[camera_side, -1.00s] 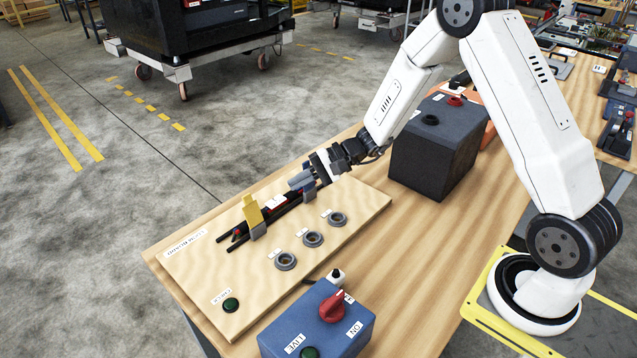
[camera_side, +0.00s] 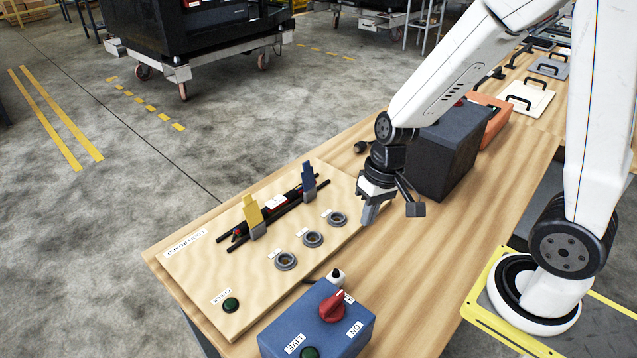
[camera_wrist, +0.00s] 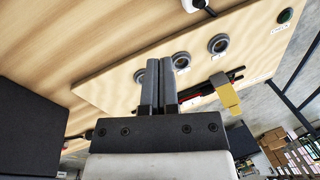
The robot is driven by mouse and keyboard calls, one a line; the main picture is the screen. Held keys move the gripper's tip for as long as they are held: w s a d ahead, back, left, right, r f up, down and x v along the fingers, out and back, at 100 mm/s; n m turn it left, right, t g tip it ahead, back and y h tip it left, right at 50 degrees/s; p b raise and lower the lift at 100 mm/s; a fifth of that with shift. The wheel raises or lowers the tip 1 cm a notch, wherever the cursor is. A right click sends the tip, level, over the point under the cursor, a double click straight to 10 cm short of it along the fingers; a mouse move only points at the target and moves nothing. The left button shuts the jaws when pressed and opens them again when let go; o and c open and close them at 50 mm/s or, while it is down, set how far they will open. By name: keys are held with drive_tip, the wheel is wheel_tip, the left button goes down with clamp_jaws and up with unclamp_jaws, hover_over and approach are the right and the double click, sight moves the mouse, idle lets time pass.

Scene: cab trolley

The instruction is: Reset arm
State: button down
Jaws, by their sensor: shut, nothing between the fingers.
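My gripper (camera_side: 369,214) hangs pointing down beside the right end of the light wooden board (camera_side: 210,297), apart from the things on it. It is shut and empty. In the wrist view its two grey fingers (camera_wrist: 158,82) lie side by side. The board carries two black rails with a yellow lever (camera_side: 253,213) and a blue lever (camera_side: 308,182), a red and white piece (camera_side: 275,202) between them, several grey rings (camera_side: 312,239) and a green button (camera_side: 231,305). In the wrist view, the yellow lever (camera_wrist: 226,94) shows and the blue lever is hidden.
A blue box (camera_side: 275,345) with a red knob (camera_side: 332,307) stands at the front of the wooden table. A dark box (camera_side: 440,155) stands close behind my gripper, with an orange box (camera_side: 492,115) beyond. Bare table lies right of the board.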

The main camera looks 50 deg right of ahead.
drive_tip(key=shift+s+d+r+n+t+h, duration=0.4)
drive_tip(key=shift+r+n+t+h, duration=0.1)
drive_tip(key=shift+n+h, duration=0.15)
drive_tip(key=shift+s+d+r+n+t+h, duration=0.35)
drive_tip(key=shift+r+n+t+h, duration=0.15)
drive_tip(key=shift+n, duration=0.25)
wheel_tip(320, 180, up, 5)
drive_tip(key=g, duration=0.2)
hover_over(252, 210)
drive_tip(key=w+d, duration=0.1)
drive_tip(key=w, duration=0.5)
drive_tip(key=shift+w+a+f+g, duration=0.1)
drive_tip(key=shift+w+a+g, duration=0.25)
drive_tip(key=shift+a, duration=0.25)
drive_tip(key=shift+f, duration=0.1)
drive_tip(key=shift+s+f, duration=0.6)
drive_tip(key=shift+f, duration=0.8)
drive_tip(key=shift+s+f, duration=0.65)
drive_tip(key=shift+f, duration=0.75)
drive_tip(key=shift+s+f, duration=0.6)
drive_tip(key=shift+f, duration=0.8)
